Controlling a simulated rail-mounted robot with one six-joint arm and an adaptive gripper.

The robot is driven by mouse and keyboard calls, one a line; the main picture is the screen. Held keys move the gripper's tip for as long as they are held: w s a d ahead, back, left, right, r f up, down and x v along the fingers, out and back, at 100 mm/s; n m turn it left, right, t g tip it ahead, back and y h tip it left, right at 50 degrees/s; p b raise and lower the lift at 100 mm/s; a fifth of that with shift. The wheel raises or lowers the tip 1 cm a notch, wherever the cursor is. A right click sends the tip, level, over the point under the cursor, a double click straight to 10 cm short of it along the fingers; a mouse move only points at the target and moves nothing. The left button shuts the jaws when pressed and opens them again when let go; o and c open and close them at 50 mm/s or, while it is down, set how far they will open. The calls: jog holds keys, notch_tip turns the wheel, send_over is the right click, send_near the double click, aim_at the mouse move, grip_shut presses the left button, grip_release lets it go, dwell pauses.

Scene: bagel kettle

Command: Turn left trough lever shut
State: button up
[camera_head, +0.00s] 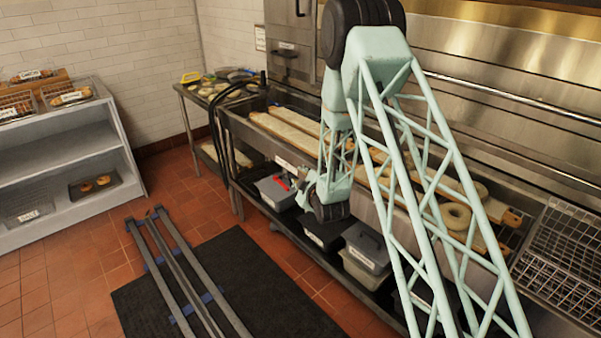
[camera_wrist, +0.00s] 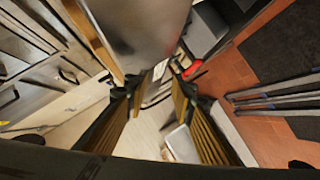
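The metal trough (camera_head: 262,143) runs along the wall, with long boards lying in it. A small red lever (camera_head: 282,184) shows at its front, below the rim, near the left end. My gripper (camera_head: 293,183) is right beside the lever, at the trough's front. In the wrist view my gripper (camera_wrist: 158,82) has its two ribbed fingers spread apart. The red lever (camera_wrist: 193,69) shows there close to the right fingertip, not clearly between the fingers. Whether the fingertip touches it I cannot tell. The lever's valve body is mostly hidden.
Grey lidded bins (camera_head: 366,247) stand on the shelf below the trough. A black hose (camera_head: 213,118) curves over its left end. Wire baskets (camera_head: 560,255) are at the right. A dark mat (camera_head: 235,280) and my floor rails lie in front. A white shelf unit (camera_head: 65,160) stands at the left.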

jog(key=shift+s+d+r+m, duration=0.1)
jog(key=shift+d+r+m, duration=0.1)
jog(key=shift+r, duration=0.5)
jog(key=shift+s+d+r+m, duration=0.1)
jog(key=shift+d+r, duration=0.1)
jog(key=shift+r, duration=0.45)
jog(key=shift+c, duration=0.5)
